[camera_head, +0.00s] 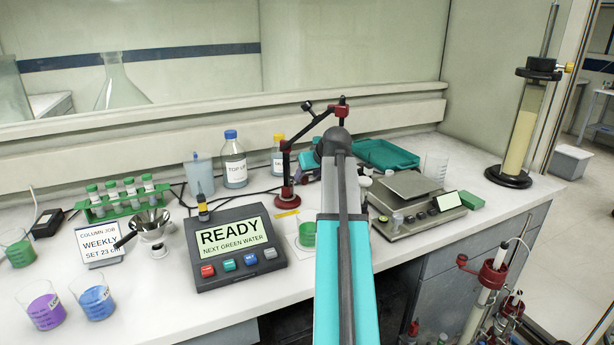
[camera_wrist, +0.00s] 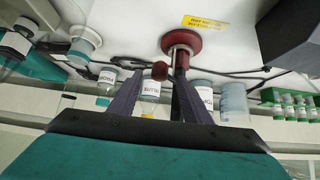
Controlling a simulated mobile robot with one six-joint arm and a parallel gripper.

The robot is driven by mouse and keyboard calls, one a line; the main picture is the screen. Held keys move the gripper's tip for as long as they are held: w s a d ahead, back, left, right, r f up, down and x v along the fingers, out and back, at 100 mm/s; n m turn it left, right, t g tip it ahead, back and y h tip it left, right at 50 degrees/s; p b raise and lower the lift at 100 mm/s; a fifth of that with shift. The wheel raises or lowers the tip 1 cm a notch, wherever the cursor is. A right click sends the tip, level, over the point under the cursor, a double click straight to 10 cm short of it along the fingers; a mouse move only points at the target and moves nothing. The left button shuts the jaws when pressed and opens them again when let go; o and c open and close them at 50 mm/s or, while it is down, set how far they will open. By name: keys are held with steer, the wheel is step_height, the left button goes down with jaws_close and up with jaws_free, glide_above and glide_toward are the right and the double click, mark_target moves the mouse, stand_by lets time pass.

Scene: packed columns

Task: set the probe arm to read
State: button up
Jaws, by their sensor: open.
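The probe arm (camera_head: 287,165) is a jointed dark arm with red joints on a round red base, standing on the bench right of the meter (camera_head: 235,245). Its upper link slants up right to a red joint near the top of my arm. In the wrist view its red base (camera_wrist: 182,42) and metal post are at top centre, with a red knob (camera_wrist: 160,72) showing between my finger tips. My gripper (camera_wrist: 155,75) is open; I cannot tell whether a finger touches the post. The meter reads "READY, NEXT GREEN WATER". A green-filled beaker (camera_head: 307,235) stands right of it.
Bottles (camera_head: 233,165) stand behind the arm. A balance (camera_head: 412,205) and teal tray (camera_head: 387,154) are to the right. Purple (camera_head: 45,310) and blue beakers (camera_head: 96,302), a funnel (camera_head: 151,225) and tube rack (camera_head: 127,202) are left.

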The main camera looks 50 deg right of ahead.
steer(key=shift+x, duration=1.3)
steer(key=shift+c, duration=0.4)
jaws_close()
steer(key=shift+s+d, duration=0.1)
steer(key=shift+d, duration=0.05)
